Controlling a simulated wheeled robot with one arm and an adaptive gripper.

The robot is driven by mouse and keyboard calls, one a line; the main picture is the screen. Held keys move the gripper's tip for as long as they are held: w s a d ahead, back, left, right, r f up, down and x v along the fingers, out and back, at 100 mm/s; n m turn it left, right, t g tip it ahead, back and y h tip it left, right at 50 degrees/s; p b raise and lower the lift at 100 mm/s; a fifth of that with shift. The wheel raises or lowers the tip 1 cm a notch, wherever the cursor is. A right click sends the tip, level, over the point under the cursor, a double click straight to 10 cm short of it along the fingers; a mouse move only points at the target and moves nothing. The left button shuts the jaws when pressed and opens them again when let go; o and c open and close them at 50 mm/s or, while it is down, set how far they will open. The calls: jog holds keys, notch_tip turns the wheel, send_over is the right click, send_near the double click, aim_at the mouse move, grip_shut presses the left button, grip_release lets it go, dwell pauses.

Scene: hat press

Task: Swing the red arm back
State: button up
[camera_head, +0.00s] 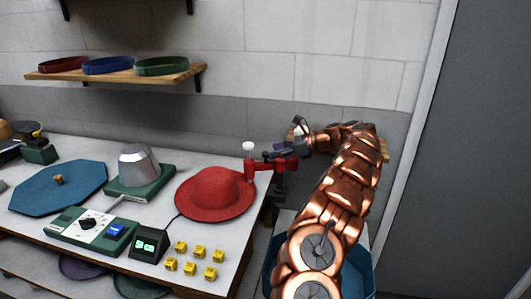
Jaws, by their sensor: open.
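The red arm (275,164) is a short red bar at the right end of the worktable, beside the red hat. A dark part lies along its top, and a white round knob (249,147) stands at its left end. My gripper (297,133) is at the end of my copper arm, just above and right of the red arm. Its fingers are small and partly hidden, and I cannot tell whether they touch the red arm. I see nothing clearly held in it. The red hat (214,193) lies brim-down on the table, left of the red arm.
A metal hat block (138,165) stands on a green base. A blue octagonal plate (60,187), a control box with a dial (87,223), a green display (149,244) and several yellow blocks (191,266) occupy the table. A wooden shelf (115,77) holds coloured bands. A blue bin stands below my arm.

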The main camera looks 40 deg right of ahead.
aim_at(267, 152)
jog(key=shift+p+x, duration=0.45)
jog(key=shift+x, duration=1.8)
jog(key=shift+a, duration=0.1)
grip_shut()
